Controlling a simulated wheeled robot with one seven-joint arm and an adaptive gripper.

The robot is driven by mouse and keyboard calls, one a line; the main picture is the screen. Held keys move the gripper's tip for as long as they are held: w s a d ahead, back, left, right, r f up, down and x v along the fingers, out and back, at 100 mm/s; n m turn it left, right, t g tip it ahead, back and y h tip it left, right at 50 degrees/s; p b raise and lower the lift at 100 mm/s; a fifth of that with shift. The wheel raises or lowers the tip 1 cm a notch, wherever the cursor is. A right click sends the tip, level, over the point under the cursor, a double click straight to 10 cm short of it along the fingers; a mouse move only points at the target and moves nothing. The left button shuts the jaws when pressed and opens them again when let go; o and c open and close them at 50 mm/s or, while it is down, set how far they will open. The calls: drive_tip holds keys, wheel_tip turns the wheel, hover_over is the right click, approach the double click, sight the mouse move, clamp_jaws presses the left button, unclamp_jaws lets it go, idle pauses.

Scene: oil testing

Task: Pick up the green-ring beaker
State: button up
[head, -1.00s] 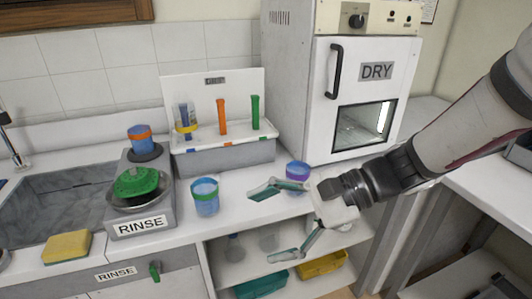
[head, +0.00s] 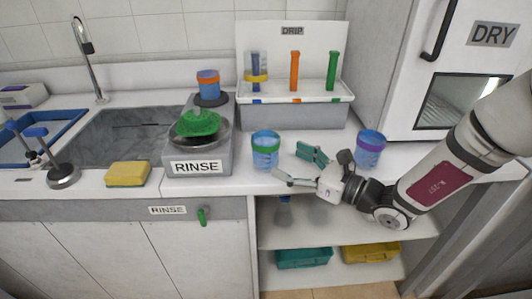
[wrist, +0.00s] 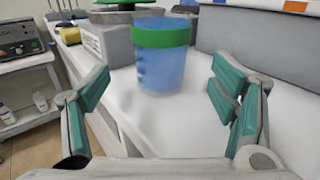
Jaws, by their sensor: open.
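The green-ring beaker (head: 265,150) stands upright on the white counter, just right of the rinse station. It is blue and see-through with a green band near its top. In the wrist view the beaker (wrist: 161,65) stands ahead, between and beyond my fingertips. My gripper (head: 293,165) is open and empty just to the right of the beaker, its fingers pointing left toward it. The two teal-padded fingers of the gripper (wrist: 158,92) are spread wide in the wrist view, with a gap to the beaker.
A purple-ring beaker (head: 370,150) stands behind my gripper to the right. The rinse station (head: 198,168) holds an orange-ring beaker (head: 208,84). The drip rack (head: 295,115) is behind the green-ring beaker. A yellow sponge (head: 127,174) lies left; the drying oven (head: 455,70) stands right.

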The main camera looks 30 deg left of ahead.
sight(276, 154)
drive_tip(key=shift+w+a, duration=0.2)
drive_tip(key=shift+a, duration=1.05)
drive_tip(key=shift+w+a, duration=0.2)
drive_tip(key=shift+a, duration=1.05)
drive_tip(key=shift+w+a, duration=0.2)
drive_tip(key=shift+a, duration=1.05)
drive_tip(key=c, duration=1.3)
